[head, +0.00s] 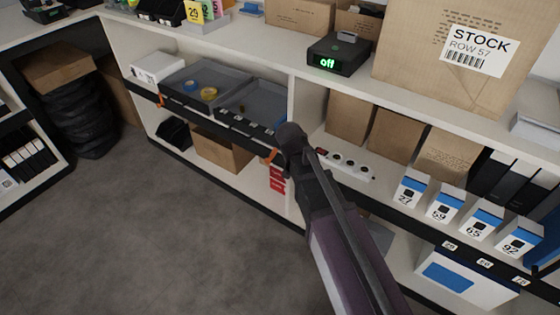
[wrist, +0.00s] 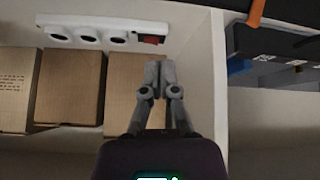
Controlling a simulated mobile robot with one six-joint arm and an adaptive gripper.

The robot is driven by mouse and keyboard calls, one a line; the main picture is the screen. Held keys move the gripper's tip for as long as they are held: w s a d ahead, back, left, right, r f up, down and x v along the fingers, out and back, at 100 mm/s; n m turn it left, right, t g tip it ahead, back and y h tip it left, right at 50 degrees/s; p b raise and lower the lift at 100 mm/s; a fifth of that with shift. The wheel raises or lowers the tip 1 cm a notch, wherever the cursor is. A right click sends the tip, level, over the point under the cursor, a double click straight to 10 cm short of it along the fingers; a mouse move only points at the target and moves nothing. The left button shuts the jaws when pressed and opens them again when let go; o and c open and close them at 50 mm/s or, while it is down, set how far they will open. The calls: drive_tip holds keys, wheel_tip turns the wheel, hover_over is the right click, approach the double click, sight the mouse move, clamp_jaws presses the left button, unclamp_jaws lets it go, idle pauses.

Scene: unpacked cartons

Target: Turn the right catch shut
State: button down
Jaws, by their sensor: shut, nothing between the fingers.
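The right catch (head: 269,157) is a small orange piece at the right end of the black front bar below the grey trays, just left of the end of my arm in the head view. It looks slanted, and part of it may be hidden. An orange strip, likely the same catch (wrist: 257,13), shows at the top right of the wrist view. A similar orange left catch (head: 160,100) is at the bar's left end. My gripper (wrist: 158,72) is shut and empty in the wrist view, apart from the catch. Its fingers are not clear in the head view.
A white power strip (head: 345,164) with a red switch lies near my gripper, and brown cartons (head: 395,135) stand behind it. A shelf divider (wrist: 217,80) stands between gripper and trays. Red strips (head: 277,180) hang below. The floor (head: 150,240) at left is clear.

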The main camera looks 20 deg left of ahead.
drive_tip(key=w+a+f+t+y+b, duration=0.2)
drive_tip(key=a+y+b, duration=0.45)
drive_tip(key=a, duration=0.95)
drive_tip(key=a+r+m+t+y+b, duration=0.6)
drive_tip(key=a+m+t+b, duration=0.2)
drive_tip(key=t, duration=0.1)
drive_tip(key=s+d+f+m+g+h+b, duration=0.2)
drive_tip(key=d+f+m+h+b, duration=0.3)
drive_tip(key=f+m+h, duration=0.3)
drive_tip(key=s+d+f+m+g+h+b, duration=0.2)
drive_tip(key=d+f+m+h+b, duration=0.3)
drive_tip(key=f+m+h, duration=0.4)
drive_tip(key=m+h+b, duration=0.1)
drive_tip(key=m+h, duration=0.2)
drive_tip(key=shift+f+h, duration=0.15)
drive_tip(key=shift+h, duration=0.2)
